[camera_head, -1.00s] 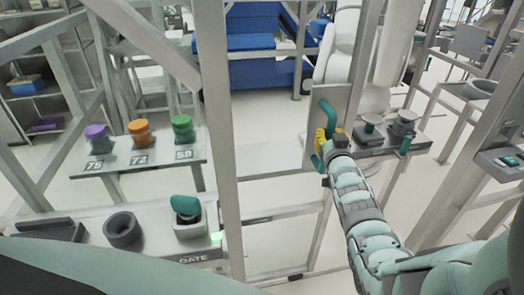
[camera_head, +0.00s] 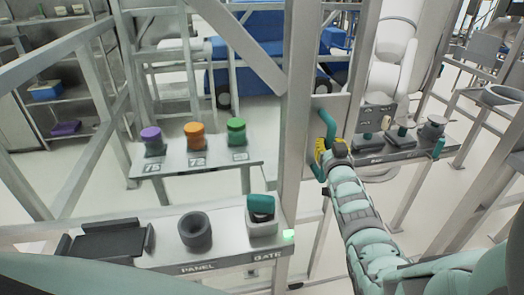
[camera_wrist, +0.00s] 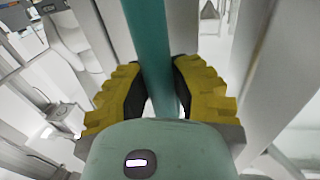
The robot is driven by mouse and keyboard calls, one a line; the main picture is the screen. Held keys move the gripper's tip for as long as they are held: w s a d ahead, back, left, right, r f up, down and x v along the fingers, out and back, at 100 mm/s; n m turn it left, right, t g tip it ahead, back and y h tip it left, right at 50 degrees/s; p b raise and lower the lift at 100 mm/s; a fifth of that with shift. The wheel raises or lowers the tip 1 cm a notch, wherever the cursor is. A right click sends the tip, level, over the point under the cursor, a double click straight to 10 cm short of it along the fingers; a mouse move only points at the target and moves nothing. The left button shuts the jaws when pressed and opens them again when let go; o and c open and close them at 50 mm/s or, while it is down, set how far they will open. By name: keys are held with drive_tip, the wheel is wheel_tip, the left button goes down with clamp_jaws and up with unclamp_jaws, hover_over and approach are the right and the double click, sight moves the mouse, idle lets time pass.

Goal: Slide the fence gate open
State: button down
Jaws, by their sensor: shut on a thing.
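The fence gate (camera_head: 328,104) is a grey metal frame with a flat plate, just right of a thick fence post. A teal handle (camera_head: 328,124) stands upright on the plate. My gripper (camera_head: 322,148), with yellow fingers, is shut around the handle's lower part. In the wrist view the teal handle (camera_wrist: 157,50) passes between the two yellow fingers (camera_wrist: 160,92), which press on it from both sides. The gate's lower part is partly hidden behind my arm.
A shelf (camera_head: 200,165) with purple, orange and green knobs stands left, beyond the fence. A nearer panel (camera_head: 225,250) carries a grey ring and a teal switch beside a lit green lamp (camera_head: 289,235). A bench (camera_head: 395,153) with teal-handled devices lies right, behind the gate.

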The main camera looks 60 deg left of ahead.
drive_tip(key=shift+f, duration=0.1)
drive_tip(key=c, duration=0.8)
unclamp_jaws()
drive_tip(key=shift+o, duration=0.2)
drive_tip(key=shift+d, duration=0.2)
drive_tip(key=v, duration=1.1)
drive_tip(key=shift+s+d, duration=0.25)
drive_tip(key=shift+d, duration=0.05)
